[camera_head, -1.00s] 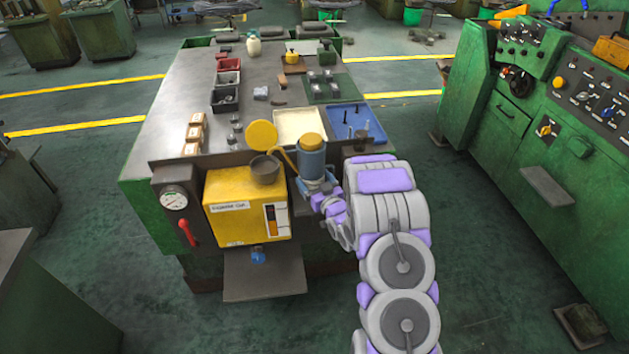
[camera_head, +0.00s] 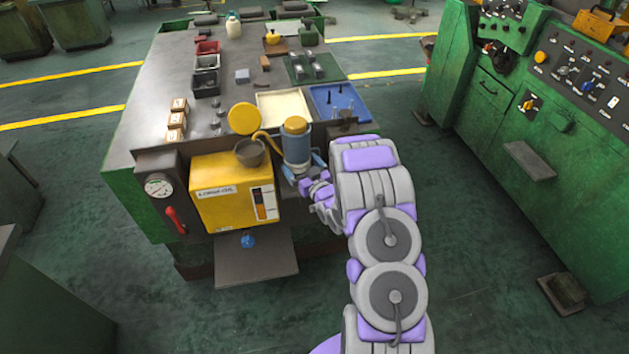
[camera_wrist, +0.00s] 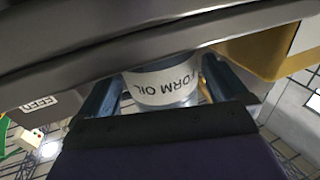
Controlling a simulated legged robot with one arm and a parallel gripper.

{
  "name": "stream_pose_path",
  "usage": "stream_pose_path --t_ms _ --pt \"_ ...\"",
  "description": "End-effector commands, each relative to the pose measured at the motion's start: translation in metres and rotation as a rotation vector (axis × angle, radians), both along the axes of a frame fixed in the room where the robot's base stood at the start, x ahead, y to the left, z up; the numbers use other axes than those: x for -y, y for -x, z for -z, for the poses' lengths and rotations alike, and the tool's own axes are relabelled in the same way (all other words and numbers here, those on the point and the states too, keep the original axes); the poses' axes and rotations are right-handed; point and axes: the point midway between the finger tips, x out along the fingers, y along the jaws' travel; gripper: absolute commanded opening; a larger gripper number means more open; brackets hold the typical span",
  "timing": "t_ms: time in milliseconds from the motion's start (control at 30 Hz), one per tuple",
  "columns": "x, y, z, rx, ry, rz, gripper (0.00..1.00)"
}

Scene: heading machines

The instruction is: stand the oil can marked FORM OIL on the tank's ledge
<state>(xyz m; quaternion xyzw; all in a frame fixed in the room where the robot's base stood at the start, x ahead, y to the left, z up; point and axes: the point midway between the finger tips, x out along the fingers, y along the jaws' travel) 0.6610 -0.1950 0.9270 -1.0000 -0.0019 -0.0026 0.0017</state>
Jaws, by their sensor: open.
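The oil can (camera_head: 297,148) has a blue-grey body, a yellow cap and a yellow spout pointing left. It is upright just right of the yellow tank (camera_head: 222,205), near the dark cup (camera_head: 250,152) on the tank's top. In the wrist view its white FORM OIL label (camera_wrist: 162,84) shows upside down. My gripper (camera_head: 304,168) is open, with its blue fingers on either side of the can's lower body. The wrist view shows a finger at each side of the label. The can's underside and what bears it are hidden.
A round yellow lid (camera_head: 244,118) stands behind the cup. A gauge (camera_head: 158,186) and red lever (camera_head: 175,219) are left of the tank. A grey plate (camera_head: 255,268) juts out below. A cream tray (camera_head: 284,104) and blue tray (camera_head: 340,98) lie behind the can.

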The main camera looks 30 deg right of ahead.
Motion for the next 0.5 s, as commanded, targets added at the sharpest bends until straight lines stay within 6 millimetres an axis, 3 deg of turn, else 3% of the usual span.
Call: stream_pose_path --t_ms 500 --pt "0.002 0.093 0.001 -0.004 -0.002 0.003 1.00"
